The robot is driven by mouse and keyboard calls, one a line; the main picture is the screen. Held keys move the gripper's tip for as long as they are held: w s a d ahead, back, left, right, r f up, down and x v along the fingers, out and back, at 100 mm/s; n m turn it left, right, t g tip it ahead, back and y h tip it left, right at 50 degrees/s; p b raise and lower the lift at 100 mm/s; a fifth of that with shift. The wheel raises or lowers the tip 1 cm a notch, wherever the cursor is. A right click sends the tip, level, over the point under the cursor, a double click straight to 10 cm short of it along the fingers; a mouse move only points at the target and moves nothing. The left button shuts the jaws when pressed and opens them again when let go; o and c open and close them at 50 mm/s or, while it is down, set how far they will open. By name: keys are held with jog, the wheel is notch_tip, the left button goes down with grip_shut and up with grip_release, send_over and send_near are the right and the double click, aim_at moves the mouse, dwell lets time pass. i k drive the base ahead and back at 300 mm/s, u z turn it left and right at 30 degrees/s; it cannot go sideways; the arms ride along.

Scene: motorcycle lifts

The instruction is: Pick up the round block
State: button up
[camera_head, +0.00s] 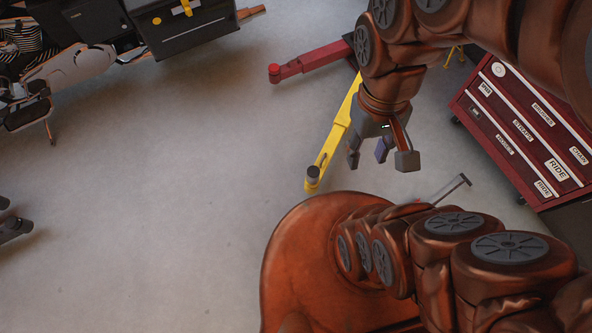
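My gripper (381,158) hangs from the copper-coloured arm at the upper right of the view, over the floor. Its dark fingers are spread apart. A small purplish piece (382,148) shows between the fingers; I cannot tell whether it is part of the gripper or a separate thing. A short dark round piece (313,173) with a flat lighter top stands upright at the lower end of the yellow lift arm (334,135), to the left of and apart from my gripper. It is the only clearly round block-like thing I see.
A red lift arm (309,62) reaches in at the top. A red tool cabinet (525,140) stands at the right. A metal handle-like bar (452,188) shows below my gripper. A motorcycle (75,65) stands at upper left. The grey floor at centre left is clear.

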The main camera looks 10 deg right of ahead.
aim_at(313, 171)
jog(key=u, duration=0.2)
jog(key=k, duration=0.6)
jog(key=z, duration=0.2)
jog(key=i, duration=0.5)
jog(key=z, duration=1.45)
jog(key=k, duration=1.05)
jog(key=u, duration=1.5)
jog(key=i, duration=0.5)
